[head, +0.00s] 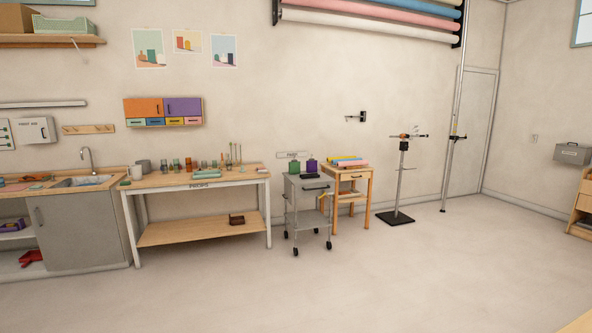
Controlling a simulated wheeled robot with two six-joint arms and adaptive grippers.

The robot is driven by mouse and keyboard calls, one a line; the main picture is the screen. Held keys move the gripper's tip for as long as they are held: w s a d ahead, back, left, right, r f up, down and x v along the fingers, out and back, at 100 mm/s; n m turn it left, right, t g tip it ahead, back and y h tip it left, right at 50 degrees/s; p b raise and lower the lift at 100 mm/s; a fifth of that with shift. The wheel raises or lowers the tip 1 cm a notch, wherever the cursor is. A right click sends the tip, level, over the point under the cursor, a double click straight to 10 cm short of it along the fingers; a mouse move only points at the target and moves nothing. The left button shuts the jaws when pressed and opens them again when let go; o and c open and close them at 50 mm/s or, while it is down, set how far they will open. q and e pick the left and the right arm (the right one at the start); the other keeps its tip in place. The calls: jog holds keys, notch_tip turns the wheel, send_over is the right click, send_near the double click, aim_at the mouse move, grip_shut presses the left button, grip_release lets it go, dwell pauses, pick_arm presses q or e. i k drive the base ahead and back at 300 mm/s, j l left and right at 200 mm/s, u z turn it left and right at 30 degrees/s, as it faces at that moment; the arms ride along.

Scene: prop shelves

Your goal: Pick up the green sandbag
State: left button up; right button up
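A small dark green block-like item (294,168) with a small top piece stands upright on top of the grey wheeled cart (309,186). It looks like the green sandbag, but it is too small to be sure. A similar purple item (312,166) stands just to its right on the same cart top. Neither of my grippers is in view.
A wooden workbench (160,181) with several jars stands left of the cart. A small wooden table (355,174) with coloured stacked items is close on its right. A stand with a black base (396,218) is further right. The floor (370,285) in front is clear.

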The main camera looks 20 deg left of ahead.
aim_at(294, 165)
jog(key=i+j+u, duration=0.5)
jog(key=i, duration=0.2)
jog(key=i+u, duration=0.3)
jog(key=i+j, duration=0.05)
